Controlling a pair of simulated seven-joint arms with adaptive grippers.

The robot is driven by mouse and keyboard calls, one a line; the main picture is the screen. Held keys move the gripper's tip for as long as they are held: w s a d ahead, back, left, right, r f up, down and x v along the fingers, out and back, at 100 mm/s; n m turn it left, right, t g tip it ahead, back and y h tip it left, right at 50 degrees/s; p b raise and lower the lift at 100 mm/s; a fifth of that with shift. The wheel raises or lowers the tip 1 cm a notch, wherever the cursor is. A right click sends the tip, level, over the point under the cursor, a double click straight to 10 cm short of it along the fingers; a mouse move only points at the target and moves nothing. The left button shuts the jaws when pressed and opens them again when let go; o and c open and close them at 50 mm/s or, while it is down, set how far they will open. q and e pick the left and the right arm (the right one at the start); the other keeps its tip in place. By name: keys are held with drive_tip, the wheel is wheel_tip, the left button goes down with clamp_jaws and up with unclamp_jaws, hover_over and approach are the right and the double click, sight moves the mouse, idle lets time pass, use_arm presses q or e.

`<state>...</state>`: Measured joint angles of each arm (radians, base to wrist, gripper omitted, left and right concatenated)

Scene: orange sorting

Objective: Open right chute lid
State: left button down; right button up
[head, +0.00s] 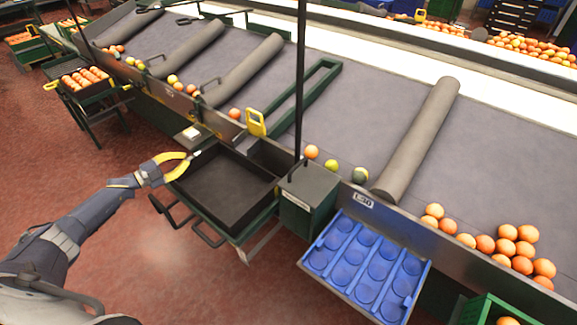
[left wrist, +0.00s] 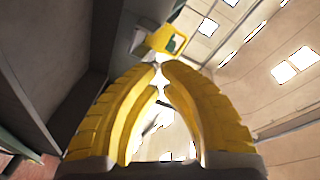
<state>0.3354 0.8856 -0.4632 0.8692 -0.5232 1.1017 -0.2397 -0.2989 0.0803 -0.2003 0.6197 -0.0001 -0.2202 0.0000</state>
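A yellow handle (head: 256,122) stands upright at the lower end of a green frame (head: 322,76) on the grey sorting table. It seems to belong to the chute lid; whether the lid is open or closed I cannot tell. My left gripper (head: 193,156) is over the rear left edge of the black bin (head: 222,190), left of the handle and apart from it. Its yellow fingers meet at the tips with nothing visible between them. In the left wrist view a yellow handle (left wrist: 168,39) shows beyond the fingertips (left wrist: 160,66). My right gripper is not in view.
A black pole (head: 299,80) rises right of the yellow handle. A green box (head: 308,200) and a blue tray (head: 370,262) stand right of the bin. Several oranges (head: 510,250) lie at the right. Red floor is clear at the front.

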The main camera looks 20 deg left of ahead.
use_arm(q)
drive_tip(key=w+d+r+m+g+h, duration=0.2)
drive_tip(key=d+m, duration=0.2)
drive_tip(key=d, duration=0.2)
drive_tip(key=w+d+r+m+g+h, duration=0.1)
drive_tip(key=d+m+g+h, duration=0.1)
drive_tip(key=d+m, duration=0.3)
drive_tip(key=m+g+y, duration=0.2)
drive_tip(key=m+g, duration=1)
drive_tip(key=m, duration=0.8)
approach(310, 176)
drive_tip(key=v, duration=0.4)
wheel_tip(310, 176, up, 5)
drive_tip(key=d+m+y, duration=0.2)
drive_tip(key=m+y, duration=0.6)
drive_tip(key=m, duration=0.3)
drive_tip(key=x, duration=1)
drive_tip(key=shift+a+m, duration=0.3)
drive_tip(key=shift+a, duration=0.05)
drive_tip(key=shift+f, duration=0.1)
